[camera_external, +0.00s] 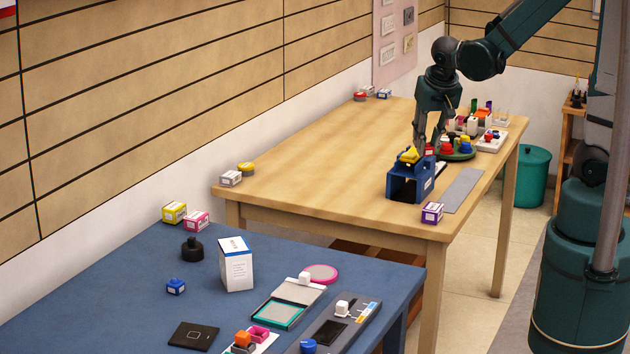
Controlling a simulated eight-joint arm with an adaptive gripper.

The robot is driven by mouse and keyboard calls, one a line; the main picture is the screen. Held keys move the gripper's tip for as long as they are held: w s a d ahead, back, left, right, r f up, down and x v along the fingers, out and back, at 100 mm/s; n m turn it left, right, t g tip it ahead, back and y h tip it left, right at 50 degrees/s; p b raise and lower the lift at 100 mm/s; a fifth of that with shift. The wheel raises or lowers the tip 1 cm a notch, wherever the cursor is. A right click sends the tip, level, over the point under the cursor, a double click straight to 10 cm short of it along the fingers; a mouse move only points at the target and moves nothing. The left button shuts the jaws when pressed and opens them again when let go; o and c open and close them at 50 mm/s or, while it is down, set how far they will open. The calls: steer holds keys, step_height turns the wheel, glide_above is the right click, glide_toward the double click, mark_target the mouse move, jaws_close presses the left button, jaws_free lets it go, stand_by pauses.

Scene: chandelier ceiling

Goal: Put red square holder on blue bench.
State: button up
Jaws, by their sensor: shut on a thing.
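My gripper (428,147) points down over the wooden table, just behind a dark blue open-fronted box. It is shut on a small red piece (430,151), apparently the red square holder. Its shape is mostly hidden by the fingers and the box, and I cannot tell whether it touches anything below. The blue bench (140,270) is the blue-topped table at the lower left, well to the left of my gripper.
The dark blue box (402,186) with a yellow piece (409,155) on top stands beside my gripper. A green round tray (458,155) holds coloured pieces to the right. The blue bench carries a white carton (236,264), pads and small boxes; its left front has bare room.

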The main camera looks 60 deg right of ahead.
steer(key=w+a+n+t+y, duration=0.1)
steer(key=w+a+n+y, duration=0.15)
steer(key=a+n, duration=0.75)
steer(key=w+a+n+y, duration=0.1)
steer(key=a+n+y, duration=0.25)
steer(key=a, duration=1.25)
steer(key=s+a+r+n+g+y+p, duration=0.1)
steer(key=s+a+n+g, duration=0.15)
steer(key=a+n, duration=0.7)
steer(key=s+a+n+g+y, duration=0.15)
steer(key=s+a+n, duration=0.3)
steer(key=a, duration=1.05)
steer(key=shift+n+h, duration=0.25)
steer(key=shift+w+d+f, duration=0.1)
steer(key=shift+w+f, duration=0.05)
steer(key=shift+f, duration=1.05)
steer(key=shift+w+d+f, duration=0.1)
steer(key=shift+f, duration=1.05)
steer(key=shift+f+b, duration=0.55)
steer(key=shift+f, duration=2.4)
steer(key=shift+f+b, duration=0.55)
steer(key=shift+f, duration=1.5)
